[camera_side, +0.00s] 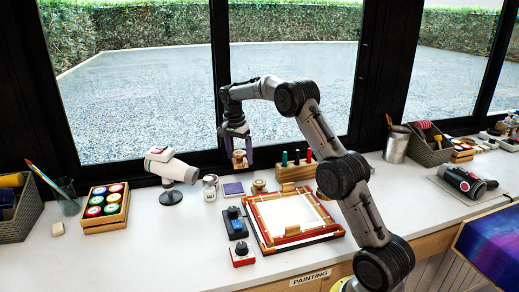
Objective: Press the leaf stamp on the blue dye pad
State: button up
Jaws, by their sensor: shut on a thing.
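My gripper (238,158) hangs pointing down near the window, at the back of the table. It is shut on a small wooden stamp (239,160) with a reddish spot, held in the air. The stamp's underside is hidden, so its leaf pattern cannot be seen. The blue dye pad (233,188) is a flat blue-purple square lying on the white table below my gripper. The stamp is above the pad and apart from it. A second small round wooden piece (259,186) stands just right of the pad.
A small white jar (210,187) stands left of the pad, near a white dryer-like device (172,166). A wooden rack (296,171) with coloured handles is at the right. A wooden-framed screen (263,241) lies in front, beside two small knob boxes (241,254). A paint tray (105,220) is far left.

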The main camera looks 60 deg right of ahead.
send_over(235, 187)
jog(key=shift+n, duration=0.3)
jog(key=f, duration=0.4)
jog(key=shift+w+a+f, duration=0.1)
jog(key=shift+w+a, duration=0.05)
jog(key=shift+a, duration=0.2)
jog(key=shift+f, duration=2)
jog(key=shift+f, duration=0.85)
jog(key=shift+r, duration=0.1)
notch_tip(235, 187, up, 7)
jog(key=shift+r, duration=0.2)
dwell(0.5)
